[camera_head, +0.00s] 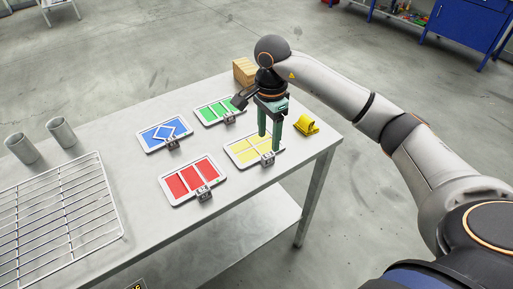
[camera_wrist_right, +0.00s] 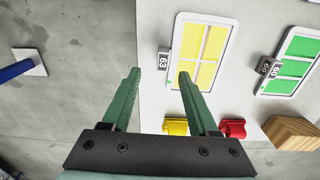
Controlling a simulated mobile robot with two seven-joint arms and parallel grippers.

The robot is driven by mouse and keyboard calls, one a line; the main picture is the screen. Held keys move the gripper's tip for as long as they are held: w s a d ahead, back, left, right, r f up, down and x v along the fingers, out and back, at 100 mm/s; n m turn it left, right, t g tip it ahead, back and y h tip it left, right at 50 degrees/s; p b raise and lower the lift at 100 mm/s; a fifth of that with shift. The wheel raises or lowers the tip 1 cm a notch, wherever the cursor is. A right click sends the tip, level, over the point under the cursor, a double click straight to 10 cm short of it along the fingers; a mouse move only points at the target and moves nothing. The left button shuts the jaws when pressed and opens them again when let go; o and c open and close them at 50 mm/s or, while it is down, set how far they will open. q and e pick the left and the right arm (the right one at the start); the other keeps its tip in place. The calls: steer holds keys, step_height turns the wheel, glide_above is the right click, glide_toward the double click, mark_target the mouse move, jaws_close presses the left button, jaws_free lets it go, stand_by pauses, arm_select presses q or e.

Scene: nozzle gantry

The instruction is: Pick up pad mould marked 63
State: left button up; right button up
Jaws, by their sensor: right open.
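The pad mould marked 63 (camera_head: 246,156) is a white-framed tray with yellow panels, lying flat near the right end of the table. It also shows in the right wrist view (camera_wrist_right: 213,43). Its small grey tag block reading 63 (camera_wrist_right: 163,59) is at the mould's edge; it also shows in the head view (camera_head: 267,159). My right gripper (camera_head: 269,143) has green fingers, points down and is open and empty. In the right wrist view the tag lies between the fingertips (camera_wrist_right: 159,74); I cannot tell how far above it they are. My left gripper is not in view.
Red (camera_head: 191,180), blue (camera_head: 165,133) and green (camera_head: 219,111) moulds lie nearby on the table (camera_head: 140,205). A yellow object (camera_head: 306,125) and a wooden block (camera_head: 243,71) stand near the edges. A wire rack (camera_head: 60,225) and two grey cups (camera_head: 61,132) are at left.

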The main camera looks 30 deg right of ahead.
mark_target(268, 154)
steer(key=f, duration=0.4)
steer(key=f+p, duration=0.1)
steer(key=f, duration=0.2)
steer(key=shift+w+d+f, duration=0.1)
steer(key=shift+w+d, duration=0.15)
steer(key=shift+w, duration=0.05)
steer(key=shift+c, duration=0.3)
jaws_close()
stand_by(0.8)
